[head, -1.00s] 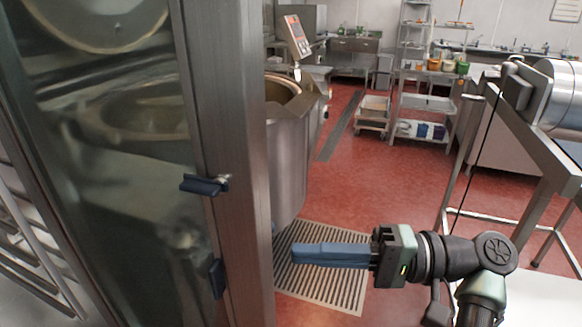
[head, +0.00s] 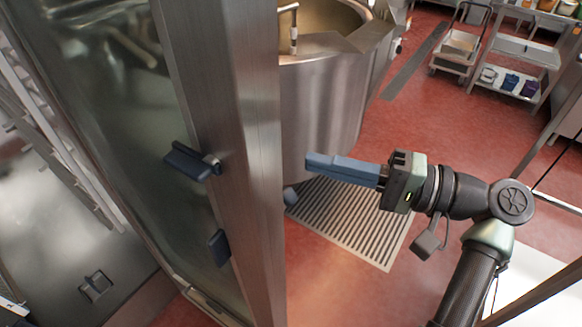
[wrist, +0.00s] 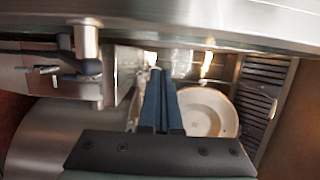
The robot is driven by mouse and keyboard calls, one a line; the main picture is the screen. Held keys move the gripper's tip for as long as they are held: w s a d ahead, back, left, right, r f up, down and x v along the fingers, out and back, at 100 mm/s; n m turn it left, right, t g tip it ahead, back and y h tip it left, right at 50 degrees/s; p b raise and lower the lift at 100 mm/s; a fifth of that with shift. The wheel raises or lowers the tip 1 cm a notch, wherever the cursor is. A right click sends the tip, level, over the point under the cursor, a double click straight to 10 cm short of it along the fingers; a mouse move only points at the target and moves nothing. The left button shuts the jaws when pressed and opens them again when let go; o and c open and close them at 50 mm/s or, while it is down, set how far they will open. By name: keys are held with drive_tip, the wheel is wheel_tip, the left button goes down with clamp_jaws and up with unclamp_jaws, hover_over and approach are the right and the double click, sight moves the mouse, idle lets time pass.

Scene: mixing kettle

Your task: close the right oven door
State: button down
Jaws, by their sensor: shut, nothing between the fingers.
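The oven door (head: 235,150) is a tall glass panel with a broad steel edge, standing open at the left of the head view. Two dark blue latch pieces (head: 190,164) sit on its inner side. My gripper (head: 312,164) has blue fingers, shut and empty, pointing left just to the right of the door's steel edge. A gap shows between fingertips and door in the head view. In the wrist view the shut fingers (wrist: 158,100) point forward beneath a steel edge. I cannot tell there whether they touch anything.
A large steel kettle (head: 320,110) stands behind the door edge. A floor grate (head: 350,222) lies under my gripper. Racks show inside the oven at far left. A cart (head: 456,52) and shelf (head: 515,80) stand at the back. Red floor between is clear.

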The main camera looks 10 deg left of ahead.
drive_tip(key=shift+s+a+p, duration=0.45)
drive_tip(key=shift+s+a, duration=0.4)
drive_tip(key=shift+a, duration=0.25)
drive_tip(key=shift+s+a+p, duration=0.4)
drive_tip(key=shift+s+a, duration=0.45)
drive_tip(key=shift+a, duration=0.2)
drive_tip(key=shift+s, duration=0.1)
